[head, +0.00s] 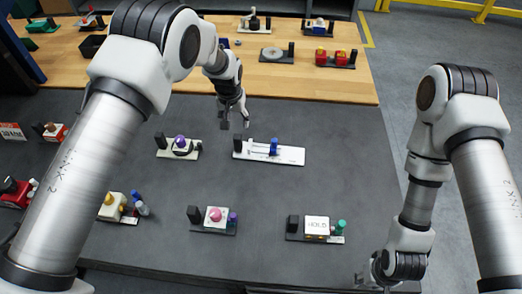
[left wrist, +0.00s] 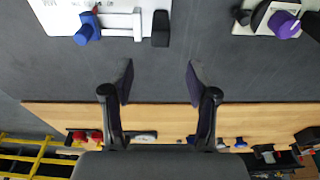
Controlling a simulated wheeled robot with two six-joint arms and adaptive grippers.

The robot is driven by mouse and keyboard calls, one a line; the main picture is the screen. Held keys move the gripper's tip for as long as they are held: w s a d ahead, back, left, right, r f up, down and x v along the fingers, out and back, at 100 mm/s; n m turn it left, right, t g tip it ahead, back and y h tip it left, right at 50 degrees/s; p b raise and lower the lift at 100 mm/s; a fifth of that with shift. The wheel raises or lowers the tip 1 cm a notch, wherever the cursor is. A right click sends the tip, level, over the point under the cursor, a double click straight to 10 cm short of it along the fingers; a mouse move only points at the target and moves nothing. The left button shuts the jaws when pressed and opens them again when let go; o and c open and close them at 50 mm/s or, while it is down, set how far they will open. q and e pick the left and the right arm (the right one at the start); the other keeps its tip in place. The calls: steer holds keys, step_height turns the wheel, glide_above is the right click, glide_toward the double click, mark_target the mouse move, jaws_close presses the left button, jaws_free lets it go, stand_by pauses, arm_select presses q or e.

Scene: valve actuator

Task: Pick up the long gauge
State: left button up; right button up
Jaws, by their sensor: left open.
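The long gauge seems to be the long white plate (head: 290,156) with a blue slider (head: 273,147) on a pale rail and a black block (head: 238,144) at its left end. It lies on the grey table. My left gripper (head: 233,118) hangs above the table just behind the plate's left end. Its fingers (left wrist: 158,82) are open and empty, apart from the plate. My right gripper (head: 378,272) is low at the front right; its fingers are unclear.
A purple-knobbed device (head: 180,145) stands left of the plate. A pink-button device (head: 215,216) and a HOLD box (head: 317,228) stand nearer. A wooden table (head: 320,80) with several devices lies behind. The grey surface right of the plate (head: 345,150) is clear.

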mark_target(238, 136)
arm_select(q)
steer(key=f, duration=0.7)
steer(key=w+f, duration=0.1)
steer(key=f, duration=0.2)
steer(key=shift+w+f, duration=0.1)
steer(key=shift+f, duration=0.05)
jaws_close()
